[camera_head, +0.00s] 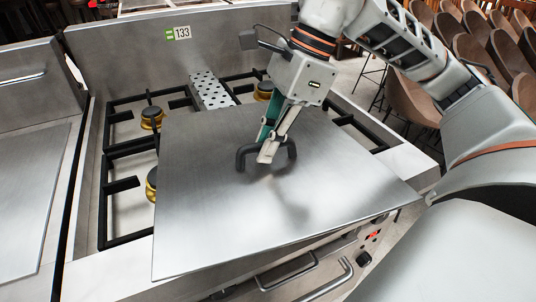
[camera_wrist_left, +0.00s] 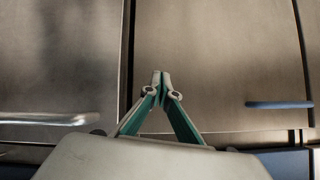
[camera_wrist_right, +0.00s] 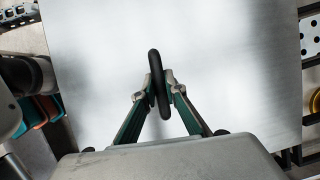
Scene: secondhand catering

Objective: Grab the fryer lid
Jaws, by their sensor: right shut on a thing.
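The fryer lid (camera_head: 215,215) is a flat steel plate with a black bar handle (camera_head: 243,156). It lies over, or is held just above, the front of the gas hob; I cannot tell if it touches. My right gripper (camera_head: 268,152) is shut on the handle. In the right wrist view the handle (camera_wrist_right: 158,85) stands between the fingertips of my right gripper (camera_wrist_right: 160,90), with the bright plate (camera_wrist_right: 100,50) behind it. My left gripper (camera_wrist_left: 160,78) shows only in the left wrist view. Its fingertips meet, with nothing between them, in front of steel cabinet doors (camera_wrist_left: 210,60).
The hob's black grates (camera_head: 122,185) and brass burners (camera_head: 152,117) show left of and behind the lid. A perforated steel strip (camera_head: 210,90) lies at the back. A steel unit (camera_head: 30,190) stands at the left. Brown chairs (camera_head: 480,60) stand at the upper right.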

